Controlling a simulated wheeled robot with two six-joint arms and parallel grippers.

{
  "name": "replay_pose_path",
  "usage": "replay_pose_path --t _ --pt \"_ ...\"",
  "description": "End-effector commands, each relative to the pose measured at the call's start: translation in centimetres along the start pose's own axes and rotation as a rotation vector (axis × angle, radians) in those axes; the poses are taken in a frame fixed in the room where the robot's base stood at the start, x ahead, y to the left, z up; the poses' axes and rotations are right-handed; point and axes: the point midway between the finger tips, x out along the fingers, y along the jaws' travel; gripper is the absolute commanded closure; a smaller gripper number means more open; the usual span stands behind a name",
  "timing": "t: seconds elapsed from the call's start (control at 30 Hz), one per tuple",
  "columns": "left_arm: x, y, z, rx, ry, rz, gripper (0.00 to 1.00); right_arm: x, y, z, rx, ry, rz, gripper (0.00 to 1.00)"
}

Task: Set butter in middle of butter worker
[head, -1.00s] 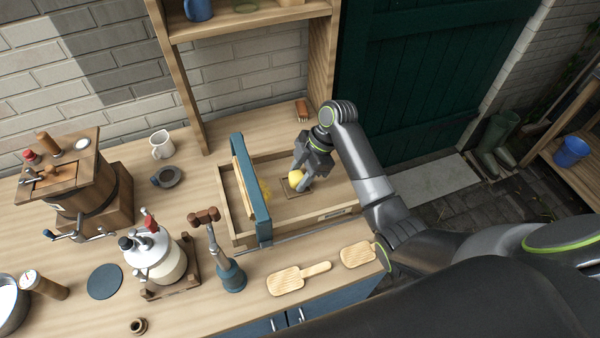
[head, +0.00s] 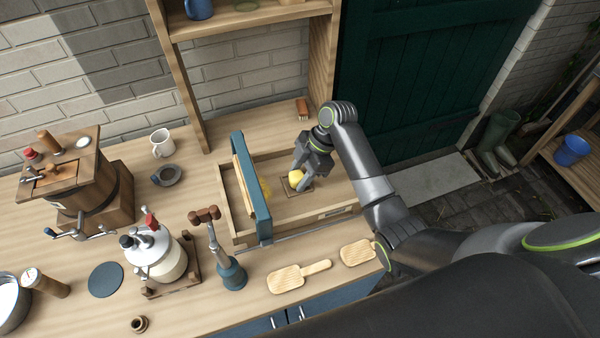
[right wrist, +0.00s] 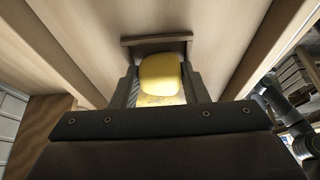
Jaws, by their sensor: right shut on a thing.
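The butter (head: 296,178) is a yellow lump inside the wooden tray of the butter worker (head: 338,211), over a small square outline (head: 288,190) on the tray floor. My right gripper (head: 299,176) reaches down into the tray and is shut on the butter. In the right wrist view the butter (right wrist: 161,74) sits between the two fingers (right wrist: 160,88), close to the tray floor. I cannot tell whether it touches the floor. A blue and wooden crossbar (head: 252,190) spans the tray left of the butter. My left gripper is out of view.
Two wooden paddles (head: 285,280) lie in front of the tray. A shelf post (head: 322,60) rises behind the tray. The counter behind the churn is partly clear.

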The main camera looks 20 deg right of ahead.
Motion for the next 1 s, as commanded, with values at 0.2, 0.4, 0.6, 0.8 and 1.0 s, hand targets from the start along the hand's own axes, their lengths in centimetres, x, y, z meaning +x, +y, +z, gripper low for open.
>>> replay_pose_path --t 0.2,0.4,0.6,0.8,1.0 --pt "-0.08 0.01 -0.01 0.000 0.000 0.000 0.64 0.00 0.00 -0.01 0.000 0.000 0.000 0.82" --pt "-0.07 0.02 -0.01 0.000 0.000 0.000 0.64 0.00 0.00 -0.01 0.000 0.000 0.000 0.48" --pt "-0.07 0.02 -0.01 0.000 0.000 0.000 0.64 -0.01 0.01 -0.01 0.000 0.000 0.000 0.34" --pt "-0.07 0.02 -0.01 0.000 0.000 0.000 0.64 0.00 0.00 0.00 0.000 0.000 0.000 0.48" --pt "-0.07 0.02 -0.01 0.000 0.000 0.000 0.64 -0.01 0.00 0.00 0.000 0.000 0.000 0.52"
